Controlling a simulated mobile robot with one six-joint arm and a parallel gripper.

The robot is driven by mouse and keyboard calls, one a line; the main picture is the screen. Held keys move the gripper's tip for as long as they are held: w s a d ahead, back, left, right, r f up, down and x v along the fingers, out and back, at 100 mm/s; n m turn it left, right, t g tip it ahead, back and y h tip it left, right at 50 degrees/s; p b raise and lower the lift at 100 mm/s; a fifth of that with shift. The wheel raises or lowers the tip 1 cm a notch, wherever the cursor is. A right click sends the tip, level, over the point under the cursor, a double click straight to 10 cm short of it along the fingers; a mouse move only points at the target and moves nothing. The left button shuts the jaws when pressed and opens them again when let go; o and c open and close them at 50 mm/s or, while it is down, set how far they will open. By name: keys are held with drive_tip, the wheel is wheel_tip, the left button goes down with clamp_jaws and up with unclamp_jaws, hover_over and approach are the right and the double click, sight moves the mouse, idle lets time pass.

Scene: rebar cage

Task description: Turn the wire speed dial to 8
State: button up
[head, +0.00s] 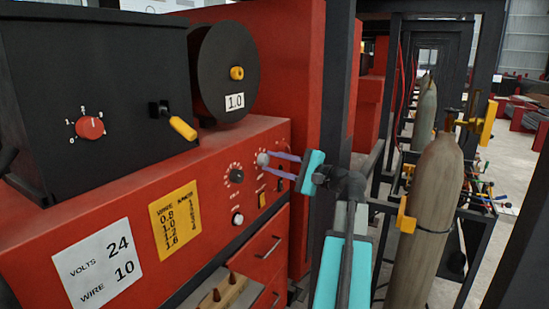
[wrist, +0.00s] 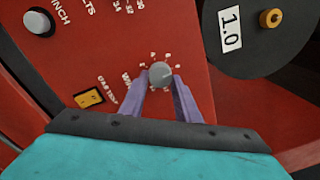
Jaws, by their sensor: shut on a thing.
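The wire speed dial is a light grey round knob (head: 263,159) with white marks around it, on the right part of the red welder front. In the wrist view the grey knob (wrist: 160,74) sits between two purple fingers, beside partly hidden lettering. My gripper (head: 271,161) is shut on this knob from the right. In the wrist view my gripper (wrist: 160,82) has one finger on each side of it. The pointer's number cannot be read. A white card (head: 98,262) reads VOLTS 24, WIRE 10.
A dark volts knob (head: 236,176), a pale inch button (head: 238,219) and a yellow switch (head: 262,200) are close by. The black wire reel (head: 222,85) stands above. A dark post (head: 338,80) and gas cylinder (head: 428,220) stand to the right.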

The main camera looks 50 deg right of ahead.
drive_tip(key=shift+m, duration=0.6)
drive_tip(key=shift+p, duration=0.3)
drive_tip(key=o, duration=1)
drive_tip(key=shift+o, duration=0.2)
drive_tip(key=b+v, duration=0.5)
drive_tip(key=v, duration=0.8)
drive_tip(key=shift+s, duration=0.45)
drive_tip(key=shift+s, duration=0.1)
